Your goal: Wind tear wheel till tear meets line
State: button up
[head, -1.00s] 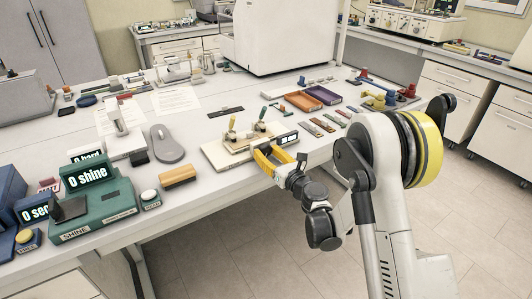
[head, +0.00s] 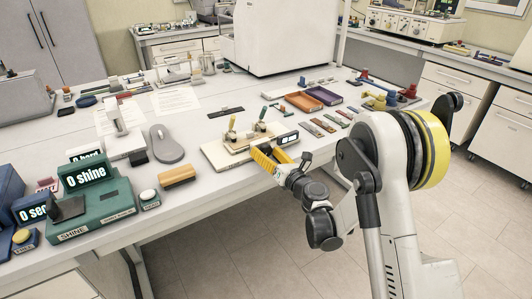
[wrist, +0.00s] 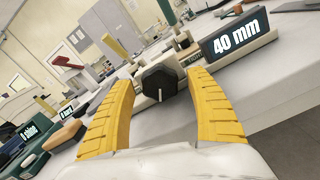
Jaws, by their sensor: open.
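The tear tester (head: 222,158), a cream block with upright levers, stands near the table's front edge. Its display (wrist: 238,36) reads 40 mm in the wrist view; it also shows small in the head view (head: 288,138). A black faceted knob (wrist: 160,82), seemingly the tear wheel, sticks out of the tester's front. My gripper (wrist: 162,78) is open, with a yellow finger on either side of the knob. Gaps show beside the knob, and I cannot see either finger pressing it. In the head view the fingers hide the knob. The tear and the line cannot be made out.
A brush (head: 178,178) and the green shine tester (head: 98,210) stand left of the tear tester. A grey sole (head: 167,145) lies behind the brush. Orange (head: 303,102) and purple (head: 323,95) trays and several strips lie to the right. The space before the table edge is free.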

aim_at(266, 146)
notch_tip(266, 146, up, 10)
dwell(0.4)
jog(key=s+d+r+m+t+h, duration=0.35)
jog(key=d+r+m+h, duration=0.45)
jog(key=d+r+m, duration=0.55)
jog(key=s+d+f+m+g+h, duration=0.2)
jog(key=s+d+m+g+h, duration=0.15)
jog(key=s+d+m, duration=0.55)
jog(key=s+f+m+g, duration=0.2)
jog(key=s+f+m, duration=0.2)
jog(key=s, duration=0.4)
jog(key=s+f+m+g+y, duration=0.1)
jog(key=s+f+m+g, duration=0.2)
jog(key=s, duration=0.6)
jog(key=s+a+f+m+g, duration=0.1)
jog(key=s+f+m+g, duration=0.2)
jog(key=s+f+m, duration=0.4)
jog(key=shift+s+f+m, duration=0.15)
jog(key=shift+s+m, duration=0.9)
jog(key=shift+s, duration=0.05)
jog(key=shift+y, duration=0.25)
